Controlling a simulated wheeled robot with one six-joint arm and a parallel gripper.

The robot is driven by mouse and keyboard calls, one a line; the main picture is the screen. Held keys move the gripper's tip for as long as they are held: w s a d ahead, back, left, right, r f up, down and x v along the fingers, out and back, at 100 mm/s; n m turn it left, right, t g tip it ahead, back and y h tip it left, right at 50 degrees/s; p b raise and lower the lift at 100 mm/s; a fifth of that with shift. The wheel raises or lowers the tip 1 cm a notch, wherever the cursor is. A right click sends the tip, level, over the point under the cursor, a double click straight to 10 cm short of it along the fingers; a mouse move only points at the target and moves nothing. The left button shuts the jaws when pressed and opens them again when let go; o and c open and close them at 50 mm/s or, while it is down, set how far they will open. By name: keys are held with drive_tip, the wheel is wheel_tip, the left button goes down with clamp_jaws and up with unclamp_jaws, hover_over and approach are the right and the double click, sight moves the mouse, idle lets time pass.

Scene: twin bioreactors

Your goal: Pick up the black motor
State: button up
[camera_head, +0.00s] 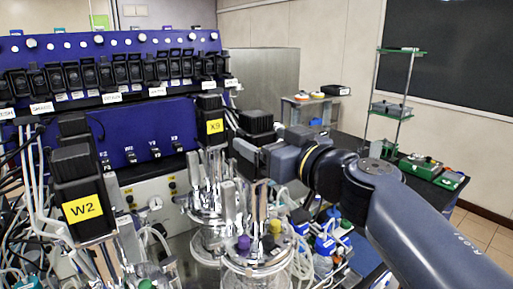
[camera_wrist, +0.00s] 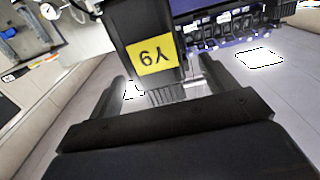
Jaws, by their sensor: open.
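Several black motors with yellow labels show in the head view. One labelled W2 (camera_head: 78,180) stands at the left, and one labelled X9 (camera_head: 210,122) stands nearer the middle. A further black motor (camera_head: 256,122) stands just behind my gripper (camera_head: 245,158), its label side not visible. My gripper is open, at the right of these motors. In the wrist view, a black motor (camera_wrist: 140,22) with an upside-down yellow label, seemingly Y9, lies ahead of my gripper (camera_wrist: 163,72), in line with the space between the fingers. I cannot tell whether they touch it.
Glass bioreactor vessels (camera_head: 258,268) with upright metal fittings and tubing stand below my gripper. A blue control rack (camera_head: 130,125) with a row of black pumps rises behind. Bottles with blue caps (camera_head: 325,245) crowd the right side. A shelf stand (camera_head: 393,105) is farther back.

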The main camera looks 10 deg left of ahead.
drive_tip(key=x, duration=0.2)
drive_tip(key=f+x, duration=0.1)
drive_tip(key=x, duration=0.1)
drive_tip(key=shift+w+a+b, duration=0.15)
drive_tip(key=shift+w+b, duration=0.15)
drive_tip(key=shift+b, duration=0.1)
drive_tip(key=shift+w+a, duration=0.3)
drive_tip(key=shift+a, duration=0.1)
drive_tip(key=shift+c, duration=0.3)
drive_tip(key=c, duration=1.7)
drive_tip(key=shift+r, duration=0.15)
